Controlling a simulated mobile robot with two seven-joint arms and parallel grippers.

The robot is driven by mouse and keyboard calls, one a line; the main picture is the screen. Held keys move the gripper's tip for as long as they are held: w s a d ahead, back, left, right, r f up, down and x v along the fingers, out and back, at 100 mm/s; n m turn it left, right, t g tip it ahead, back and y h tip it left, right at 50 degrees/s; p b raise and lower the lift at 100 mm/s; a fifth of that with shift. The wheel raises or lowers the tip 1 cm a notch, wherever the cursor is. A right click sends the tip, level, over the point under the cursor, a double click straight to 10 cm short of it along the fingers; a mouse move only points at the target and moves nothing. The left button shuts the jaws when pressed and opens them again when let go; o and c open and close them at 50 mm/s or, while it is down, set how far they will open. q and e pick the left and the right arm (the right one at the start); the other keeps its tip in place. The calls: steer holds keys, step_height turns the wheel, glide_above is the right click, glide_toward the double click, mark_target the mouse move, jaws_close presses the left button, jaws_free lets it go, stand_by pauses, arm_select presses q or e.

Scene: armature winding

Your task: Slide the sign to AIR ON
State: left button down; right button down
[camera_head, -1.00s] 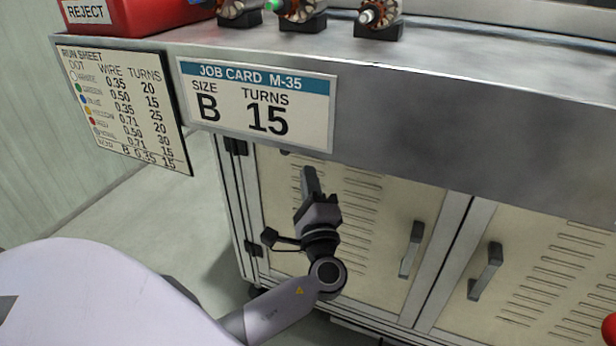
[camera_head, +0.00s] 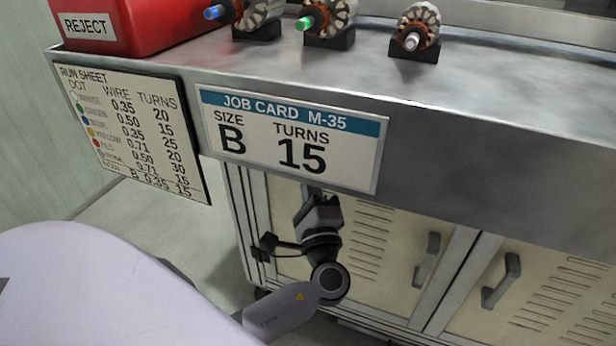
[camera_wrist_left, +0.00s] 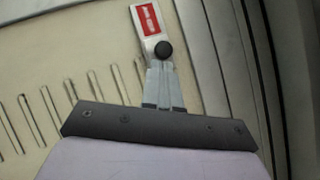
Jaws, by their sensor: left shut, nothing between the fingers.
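The sign (camera_wrist_left: 148,20) shows in the left wrist view as a red panel with small white lettering on a pale upright plate; the words are too small to read. A round black knob (camera_wrist_left: 163,49) sits at the plate's lower end. My left gripper (camera_wrist_left: 161,66) is shut, its fingertips right at the knob's lower side; I cannot tell whether they touch. In the head view my left gripper (camera_head: 312,190) points up in front of the cabinet, its fingertips hidden by the job card. The sign is not visible there. My right gripper is not in view.
The job card (camera_head: 333,162) and run sheet (camera_head: 148,105) hang at the bench's front edge. The bench top (camera_head: 490,88) holds a red reject bin (camera_head: 140,38) and several armatures (camera_head: 418,30). Cabinet doors (camera_head: 395,225) with handles (camera_head: 427,260) stand below.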

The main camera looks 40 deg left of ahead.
arm_select(q)
steer(key=shift+a, duration=0.1)
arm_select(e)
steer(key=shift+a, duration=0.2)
arm_select(q)
steer(key=a, duration=0.2)
steer(key=s+a, duration=0.1)
steer(key=a, duration=0.2)
steer(key=shift+s+a, duration=0.15)
steer(key=shift+a, duration=0.15)
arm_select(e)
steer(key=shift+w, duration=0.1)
